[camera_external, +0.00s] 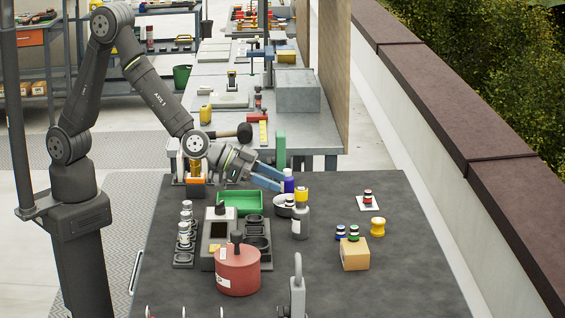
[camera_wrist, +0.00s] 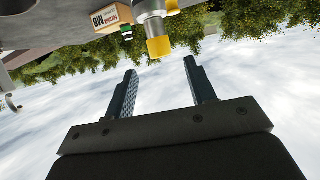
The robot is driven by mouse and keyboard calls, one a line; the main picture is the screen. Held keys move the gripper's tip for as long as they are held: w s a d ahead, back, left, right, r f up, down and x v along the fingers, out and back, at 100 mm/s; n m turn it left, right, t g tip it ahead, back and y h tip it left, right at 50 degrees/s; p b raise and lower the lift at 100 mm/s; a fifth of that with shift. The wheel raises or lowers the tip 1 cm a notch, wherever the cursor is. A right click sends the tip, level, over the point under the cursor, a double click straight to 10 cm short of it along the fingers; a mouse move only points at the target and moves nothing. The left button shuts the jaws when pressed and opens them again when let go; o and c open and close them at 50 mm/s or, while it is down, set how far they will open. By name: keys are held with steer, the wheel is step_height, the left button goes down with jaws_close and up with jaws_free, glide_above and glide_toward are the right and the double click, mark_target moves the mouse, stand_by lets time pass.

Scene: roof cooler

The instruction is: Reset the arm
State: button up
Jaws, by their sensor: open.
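My gripper (camera_external: 268,178) is at the end of my bent arm, above the back part of the dark table (camera_external: 395,285) in the external view. Its two blue fingers point right, close to a purple bottle (camera_external: 288,182); I cannot tell whether they touch it. In the wrist view my gripper (camera_wrist: 160,90) has its two fingers wide apart with nothing between them. The wrist picture looks upside down, with sky behind the fingers.
A green tray (camera_external: 240,201), a red pot (camera_external: 237,270), a grey bottle (camera_external: 300,218), a small box (camera_external: 354,255) and a yellow spool (camera_external: 377,227) stand on the table. A workbench with a grey block (camera_external: 298,92) is behind. The table's right front is clear.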

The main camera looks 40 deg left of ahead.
steer(key=x, duration=0.5)
steer(key=shift+w+d+f, duration=0.15)
steer(key=shift+d+f, duration=0.05)
steer(key=shift+f, duration=0.15)
steer(key=s+a+r, duration=0.2)
steer(key=s+r, duration=1)
steer(key=a+f, duration=0.4)
steer(key=a, duration=0.5)
steer(key=w+a+f, duration=0.1)
steer(key=a+f, duration=0.4)
steer(key=a, duration=0.5)
steer(key=shift+a+f, duration=0.15)
steer(key=shift+f, duration=0.1)
